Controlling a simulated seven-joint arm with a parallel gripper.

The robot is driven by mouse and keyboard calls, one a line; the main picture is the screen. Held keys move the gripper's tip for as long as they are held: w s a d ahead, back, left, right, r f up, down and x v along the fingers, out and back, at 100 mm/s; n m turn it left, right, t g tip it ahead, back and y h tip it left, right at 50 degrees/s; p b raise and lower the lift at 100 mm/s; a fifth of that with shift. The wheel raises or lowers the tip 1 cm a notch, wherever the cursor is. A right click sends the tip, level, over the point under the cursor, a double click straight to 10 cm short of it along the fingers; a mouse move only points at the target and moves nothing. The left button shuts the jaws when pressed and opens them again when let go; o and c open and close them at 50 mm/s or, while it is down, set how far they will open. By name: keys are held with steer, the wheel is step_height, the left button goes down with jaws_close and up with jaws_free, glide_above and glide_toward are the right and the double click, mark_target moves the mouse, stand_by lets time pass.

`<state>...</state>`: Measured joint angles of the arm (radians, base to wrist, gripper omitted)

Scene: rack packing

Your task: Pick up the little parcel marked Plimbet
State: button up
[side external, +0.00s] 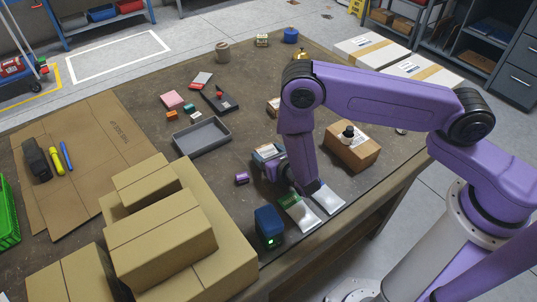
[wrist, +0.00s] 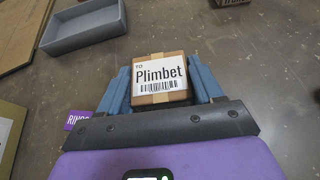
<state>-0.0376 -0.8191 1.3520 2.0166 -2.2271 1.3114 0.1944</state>
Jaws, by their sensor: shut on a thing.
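The little parcel marked Plimbet (wrist: 160,92) is a small brown box with a white label and barcode. In the wrist view it sits between the two blue fingers of my gripper (wrist: 163,85), which is shut on it. In the side view the parcel (side external: 268,152) shows partly at my gripper (side external: 266,160), near the middle of the table. I cannot tell whether the parcel touches the table or hangs just above it.
A grey tray (side external: 201,137) lies beyond my gripper. A small purple box (side external: 242,178) is close by, and a dark blue device (side external: 269,227) stands nearer the front. Stacked cartons (side external: 160,245) fill the front left. A larger brown box (side external: 353,155) stands to the right.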

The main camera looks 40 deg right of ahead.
steer(key=shift+r, duration=0.6)
steer(key=s+d+r, duration=0.4)
steer(key=s+r, duration=0.7)
steer(key=s, duration=0.2)
steer(key=shift+d+r, duration=0.3)
steer(key=shift+d, duration=0.1)
